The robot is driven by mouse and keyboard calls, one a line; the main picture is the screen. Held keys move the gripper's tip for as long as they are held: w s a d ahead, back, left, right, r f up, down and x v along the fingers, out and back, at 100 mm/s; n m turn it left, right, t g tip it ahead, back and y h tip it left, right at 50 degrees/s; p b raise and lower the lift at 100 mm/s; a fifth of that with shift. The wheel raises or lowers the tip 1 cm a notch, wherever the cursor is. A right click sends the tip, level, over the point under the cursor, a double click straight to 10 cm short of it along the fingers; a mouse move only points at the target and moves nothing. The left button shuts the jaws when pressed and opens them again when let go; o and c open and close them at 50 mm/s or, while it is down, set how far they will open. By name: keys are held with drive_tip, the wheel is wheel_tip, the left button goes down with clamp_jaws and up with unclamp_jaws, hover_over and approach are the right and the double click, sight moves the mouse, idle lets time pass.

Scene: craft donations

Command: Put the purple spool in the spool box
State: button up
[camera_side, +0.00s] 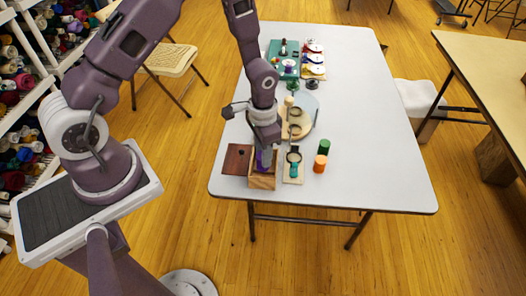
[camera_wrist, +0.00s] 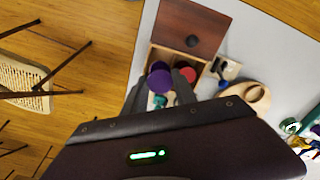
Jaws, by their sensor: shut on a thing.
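The purple spool (camera_wrist: 159,78) is between the two dark fingers of my gripper (camera_wrist: 160,88), which is shut on it. In the side view my gripper (camera_side: 264,156) points down at the spool box, and a bit of the purple spool (camera_side: 262,162) shows at the box's opening. The spool box (camera_side: 262,182) is light wood and open at the top, near the table's front edge. The wrist view shows its rim (camera_wrist: 205,70) and a red spool (camera_wrist: 187,75) inside. How deep the purple spool sits is hard to tell.
A dark brown board with a knob (camera_side: 237,160) lies beside the box. A small stand with a teal piece (camera_side: 294,170), an orange spool (camera_side: 320,163) and a green spool (camera_side: 324,146) are to the right. Trays of craft items (camera_side: 300,65) lie farther back. The table's right side (camera_side: 375,150) is clear.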

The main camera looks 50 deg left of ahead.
drive_tip(key=shift+f, duration=0.1)
idle(0.3)
drive_tip(key=shift+f, duration=1.9)
drive_tip(key=shift+f, duration=0.1)
drive_tip(key=o, duration=1.1)
drive_tip(key=shift+o, duration=0.2)
drive_tip(key=shift+r, duration=3.75)
